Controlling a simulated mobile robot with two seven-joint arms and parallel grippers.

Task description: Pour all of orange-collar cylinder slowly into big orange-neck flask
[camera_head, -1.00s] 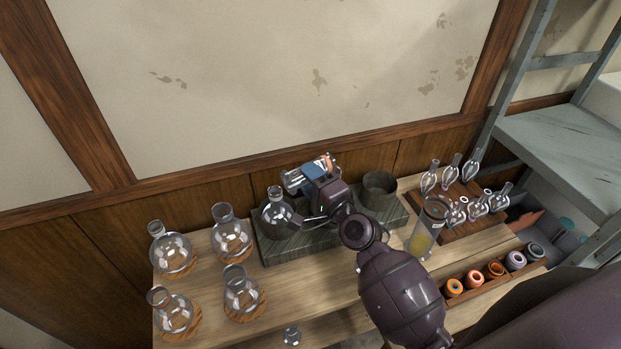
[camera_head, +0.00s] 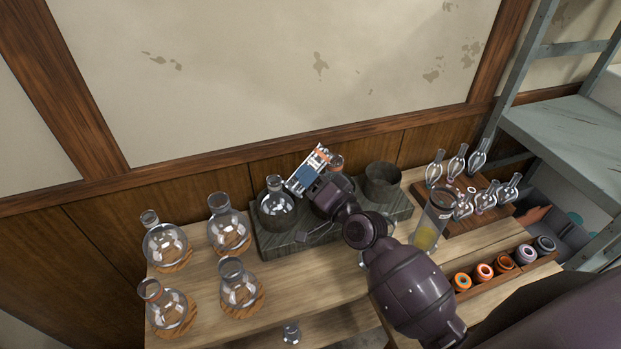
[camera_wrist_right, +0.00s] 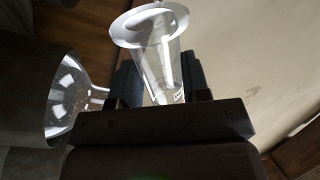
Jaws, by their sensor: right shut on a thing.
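My right gripper (camera_head: 306,180) is shut on a clear glass cylinder (camera_head: 318,158) with an orange band, held above the dark stone block. In the right wrist view the cylinder (camera_wrist_right: 160,55) has a wide pale rim and lies roughly crosswise to a flask's neck (camera_wrist_right: 98,95); I cannot make out liquid in it. A flask with a reddish-orange neck (camera_head: 336,163) stands on the block behind my gripper, its body mostly hidden. My left gripper is not in view.
A clear flask (camera_head: 277,208) stands on the block's left, a dark pot (camera_head: 382,182) on its right. Several flasks stand on the left. A tall vessel with yellow liquid (camera_head: 428,232), a rack of small glassware (camera_head: 480,195) and a row of coloured collars (camera_head: 502,263) are right.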

